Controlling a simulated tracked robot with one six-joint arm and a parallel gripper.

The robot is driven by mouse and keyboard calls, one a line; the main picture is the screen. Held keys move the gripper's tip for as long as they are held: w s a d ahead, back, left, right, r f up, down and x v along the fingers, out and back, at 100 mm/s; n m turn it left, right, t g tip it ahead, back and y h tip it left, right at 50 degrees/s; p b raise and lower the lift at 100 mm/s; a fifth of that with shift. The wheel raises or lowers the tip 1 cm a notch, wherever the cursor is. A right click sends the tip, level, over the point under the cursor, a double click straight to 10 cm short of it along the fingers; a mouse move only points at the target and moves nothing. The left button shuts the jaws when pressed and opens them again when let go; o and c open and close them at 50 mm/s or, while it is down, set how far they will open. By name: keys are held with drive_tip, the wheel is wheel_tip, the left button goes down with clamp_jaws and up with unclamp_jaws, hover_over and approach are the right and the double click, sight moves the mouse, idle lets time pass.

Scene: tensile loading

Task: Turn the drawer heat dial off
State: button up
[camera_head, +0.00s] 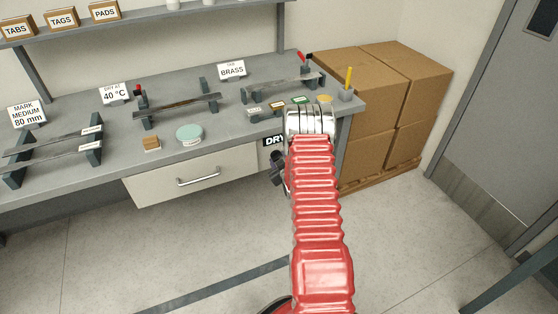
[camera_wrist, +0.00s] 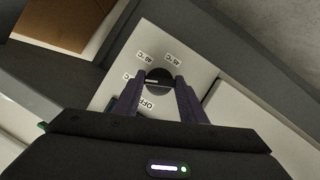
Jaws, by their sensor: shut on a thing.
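In the wrist view, the round black heat dial (camera_wrist: 161,76) sits on a pale panel with printed labels around it. Two labels above it appear to be temperatures, one at left is partly hidden, and OFF (camera_wrist: 149,103) is below. A white pointer line on the dial runs to the left, towards the left label. My gripper (camera_wrist: 159,83) has one finger on each side of the dial and is shut on it. In the head view, my red arm hides the dial, and part of my dark gripper (camera_head: 278,170) shows beside it.
The white drawer (camera_head: 150,190) with a metal handle is under the grey bench (camera_head: 235,120), left of a DRY sign (camera_head: 273,141). Cardboard boxes (camera_head: 385,80) stand to the right. Racks with strips and small items are on the bench. The floor in front is clear.

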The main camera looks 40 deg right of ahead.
drive_tip(key=n+h, duration=0.2)
drive_tip(key=n, duration=0.1)
drive_tip(key=n+h, duration=0.1)
drive_tip(key=shift+a+f+n, duration=0.25)
drive_tip(key=shift+n, duration=0.15)
drive_tip(key=n, duration=0.2)
drive_tip(key=n+t+h, duration=0.1)
drive_tip(key=n+h, duration=0.1)
drive_tip(key=n, duration=0.1)
drive_tip(key=shift+w+a+f+n, duration=0.1)
drive_tip(key=shift+a+f+n, duration=0.05)
drive_tip(key=shift+f+n, duration=0.15)
drive_tip(key=shift+t, duration=0.3)
drive_tip(key=o, duration=0.7)
drive_tip(key=shift+c, duration=0.2)
drive_tip(key=o, duration=0.4)
drive_tip(key=shift+r, duration=0.1)
drive_tip(key=v, duration=1.3)
drive_tip(key=shift+s+a, duration=0.2)
drive_tip(key=shift+s, duration=0.1)
